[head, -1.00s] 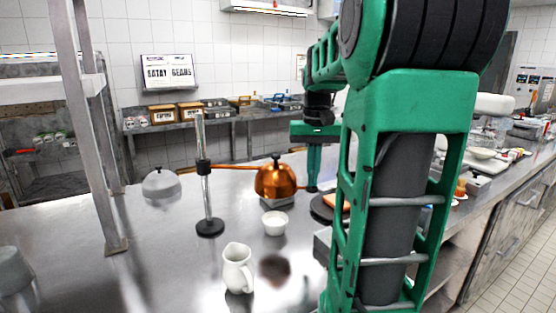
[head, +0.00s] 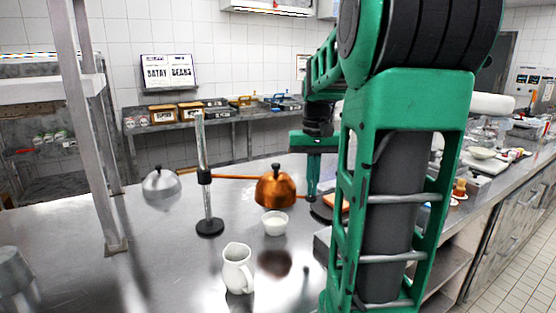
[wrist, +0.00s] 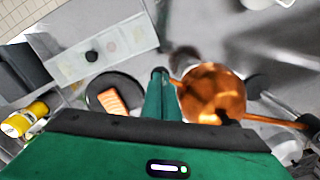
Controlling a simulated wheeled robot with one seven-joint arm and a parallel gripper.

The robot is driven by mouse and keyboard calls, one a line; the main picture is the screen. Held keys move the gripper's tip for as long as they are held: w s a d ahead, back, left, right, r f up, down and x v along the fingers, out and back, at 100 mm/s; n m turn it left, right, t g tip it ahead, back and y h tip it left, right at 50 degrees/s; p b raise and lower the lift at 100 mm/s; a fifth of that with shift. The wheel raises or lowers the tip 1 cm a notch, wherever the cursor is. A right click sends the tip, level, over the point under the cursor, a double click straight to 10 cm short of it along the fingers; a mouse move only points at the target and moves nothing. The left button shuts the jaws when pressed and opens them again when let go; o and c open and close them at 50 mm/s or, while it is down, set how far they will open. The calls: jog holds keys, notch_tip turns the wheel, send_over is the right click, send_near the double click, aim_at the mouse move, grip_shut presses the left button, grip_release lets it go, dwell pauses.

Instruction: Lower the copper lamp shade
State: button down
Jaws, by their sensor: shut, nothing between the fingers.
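The copper lamp shade (head: 276,190) hangs from a side rod on a clamp collar (head: 204,176) around an upright metal post (head: 207,206). A short copper handle sticks out from the shade's right side. My gripper (head: 312,194) points down at that handle's end, right of the shade. In the wrist view the shade (wrist: 212,88) lies just right of my closed fingers (wrist: 161,76), and the handle meets or nearly meets them. Whether they touch, I cannot tell. The fingers hold nothing.
A small white bowl (head: 275,223) stands just below and in front of the shade. A white jug (head: 237,268) is nearer, and a steel dome (head: 161,184) is left of the post. A dark round plate with an orange piece (wrist: 113,98) lies left of my fingers.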

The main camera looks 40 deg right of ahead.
notch_tip(320, 180, up, 9)
dwell(1.1)
jog(key=shift+f, duration=0.1)
dwell(0.3)
jog(key=s+a+f, duration=0.4)
jog(key=a+f, duration=0.1)
jog(key=f, duration=0.1)
jog(key=s+a+f+n, duration=0.1)
jog(key=s+a+f, duration=0.4)
jog(key=f, duration=0.1)
jog(key=s+a+f+n, duration=0.1)
jog(key=s+a+f, duration=0.3)
jog(key=f, duration=0.3)
jog(key=shift+s+a, duration=0.2)
jog(key=shift+a, duration=0.55)
jog(key=shift+s+f, duration=0.1)
